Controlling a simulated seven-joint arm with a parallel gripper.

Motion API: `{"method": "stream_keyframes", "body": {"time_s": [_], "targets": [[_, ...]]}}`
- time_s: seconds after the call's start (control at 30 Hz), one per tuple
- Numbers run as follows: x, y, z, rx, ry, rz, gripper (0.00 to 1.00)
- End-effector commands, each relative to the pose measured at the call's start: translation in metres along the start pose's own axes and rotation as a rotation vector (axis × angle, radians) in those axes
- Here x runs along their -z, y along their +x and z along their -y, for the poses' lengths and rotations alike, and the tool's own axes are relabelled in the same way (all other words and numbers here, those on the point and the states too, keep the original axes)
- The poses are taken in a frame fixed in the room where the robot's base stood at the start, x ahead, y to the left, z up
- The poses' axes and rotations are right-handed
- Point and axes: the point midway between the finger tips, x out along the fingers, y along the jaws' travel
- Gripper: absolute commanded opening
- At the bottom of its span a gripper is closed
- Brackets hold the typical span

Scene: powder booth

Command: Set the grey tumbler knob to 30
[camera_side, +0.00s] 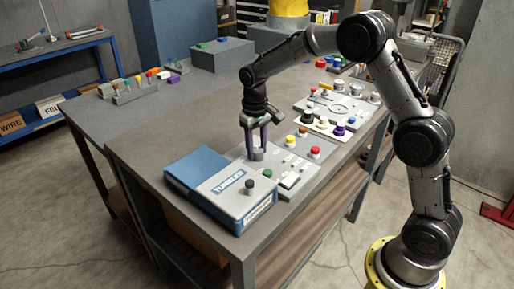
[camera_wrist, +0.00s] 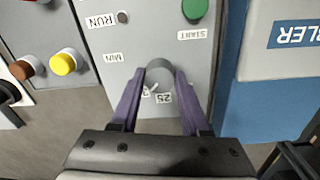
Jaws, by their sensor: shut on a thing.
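The grey tumbler knob (camera_wrist: 160,70) stands on the grey panel (camera_wrist: 222,60) beside the blue tumbler housing. In the wrist view my gripper (camera_wrist: 160,76) has its two purple fingers on either side of the knob, shut on it. A white pointer mark shows at the knob's near edge, close to a "25" label (camera_wrist: 163,98). Another number label just left of it is partly hidden, and I cannot read the exact setting. In the side view my gripper (camera_side: 257,150) points down at the panel, and its fingers hide most of the knob.
A green START button (camera_wrist: 195,8) is near the knob, with RUN and MIN labels on the left. Yellow (camera_wrist: 62,64) and brown (camera_wrist: 22,69) buttons sit farther left. The blue tumbler housing (camera_side: 205,167) stands close by. More control panels fill the bench behind.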

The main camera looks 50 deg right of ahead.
Motion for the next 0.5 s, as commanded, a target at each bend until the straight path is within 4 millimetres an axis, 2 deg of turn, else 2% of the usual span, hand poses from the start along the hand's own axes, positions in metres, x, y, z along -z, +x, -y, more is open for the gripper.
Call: {"method": "stream_keyframes", "body": {"time_s": [0.4,0.43,0.5], "targets": [[0.0011,-0.0019,0.0000,0.001,0.011,-0.005,0.00],[0.0011,-0.0019,0.0000,0.001,0.011,-0.005,0.49],[0.0011,-0.0019,-0.0001,0.001,0.010,-0.005,0.62]]}}
